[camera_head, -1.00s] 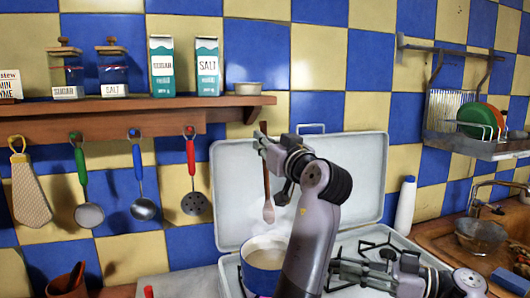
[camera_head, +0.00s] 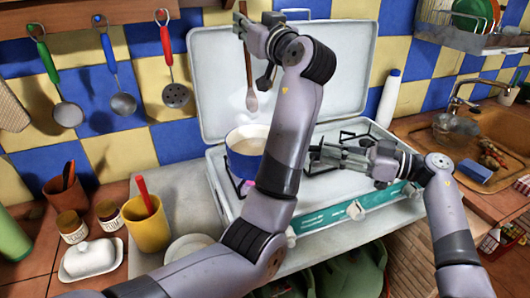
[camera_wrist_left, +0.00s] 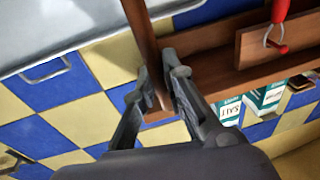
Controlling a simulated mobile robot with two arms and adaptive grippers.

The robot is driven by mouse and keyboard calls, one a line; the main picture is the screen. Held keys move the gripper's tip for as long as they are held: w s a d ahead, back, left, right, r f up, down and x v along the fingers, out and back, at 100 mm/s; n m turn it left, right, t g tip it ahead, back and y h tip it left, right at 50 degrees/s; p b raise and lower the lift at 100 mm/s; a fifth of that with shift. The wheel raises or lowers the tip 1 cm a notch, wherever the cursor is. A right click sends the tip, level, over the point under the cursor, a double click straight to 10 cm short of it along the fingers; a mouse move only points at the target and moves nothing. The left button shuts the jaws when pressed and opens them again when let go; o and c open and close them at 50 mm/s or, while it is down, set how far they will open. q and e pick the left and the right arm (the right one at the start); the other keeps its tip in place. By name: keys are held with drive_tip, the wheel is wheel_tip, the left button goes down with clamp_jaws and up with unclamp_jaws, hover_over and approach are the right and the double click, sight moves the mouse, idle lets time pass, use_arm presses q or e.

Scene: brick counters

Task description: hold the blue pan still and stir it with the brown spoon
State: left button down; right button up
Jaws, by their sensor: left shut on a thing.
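The blue pan (camera_head: 243,163) stands on the left side of the open stove, with pale contents inside. My left forearm covers its right side. The brown spoon (camera_head: 250,72) hangs nearly upright, bowl end down, just above the pan. My left gripper (camera_head: 241,24) is shut on the upper part of its handle. The left wrist view shows the handle (camera_wrist_left: 141,32) between the fingertips of the left gripper (camera_wrist_left: 160,82). My right gripper (camera_head: 318,155) is low over the stove, right of the pan. Its grip and the pan's handle are hidden or unclear.
The stove's raised lid (camera_head: 350,70) stands behind the pan. A yellow cup (camera_head: 147,232), jars and a butter dish (camera_head: 90,258) stand on the left counter. A white bottle (camera_head: 389,98) and the sink (camera_head: 485,135) are at the right. Utensils hang on the wall.

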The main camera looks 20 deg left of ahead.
drive_tip(key=o, duration=0.4)
drive_tip(key=d, duration=1.2)
drive_tip(key=shift+w, duration=0.25)
